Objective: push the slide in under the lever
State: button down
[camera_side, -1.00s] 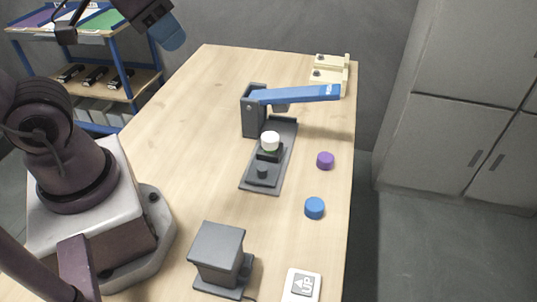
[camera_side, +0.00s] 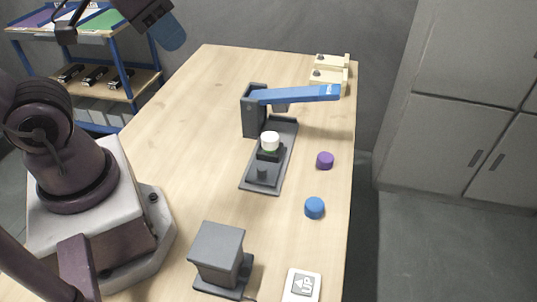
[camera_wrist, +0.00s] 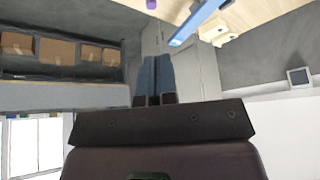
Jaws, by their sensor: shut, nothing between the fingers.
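The blue lever (camera_side: 310,94) reaches right from a dark grey post (camera_side: 252,112) and is close to level. A dark pad (camera_side: 281,107) hangs under it. The dark slide (camera_side: 265,172) with a small knob lies on a grey base plate (camera_side: 288,134). A white cap on a dark block (camera_side: 270,142) stands on the slide, on the near side of the pad, not under it. My gripper (camera_side: 172,32) is high at the top left, far from the slide. In the wrist view its blue fingers (camera_wrist: 154,98) are together and empty; the lever (camera_wrist: 200,20) shows at the top.
A purple cap (camera_side: 325,160) and a blue cap (camera_side: 314,208) lie right of the base plate. Pale wooden pieces (camera_side: 330,76) are at the far right. The table's left middle is clear.

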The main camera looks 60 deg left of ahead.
aim_at(269, 139)
jog(key=shift+w+d+f+n+g, duration=0.7)
jog(key=shift+w+f, duration=1.1)
jog(key=shift+f, duration=3.7)
jog(key=shift+w+d+f+n+g, duration=0.3)
jog(key=shift+w+d+f+g, duration=0.8)
jog(key=shift+f, duration=4.35)
jog(key=shift+w+d+f+n+g, duration=0.75)
jog(key=shift+w+f, duration=1.7)
jog(key=shift+f, duration=3.05)
jog(key=shift+m+g, duration=0.25)
jog(key=shift+w+a, duration=1.95)
jog(key=shift+a, duration=0.15)
jog(key=shift+w+a, duration=1.9)
jog(key=shift+a, duration=0.2)
jog(key=shift+s+d, duration=0.2)
jog(key=shift+r, duration=3.05)
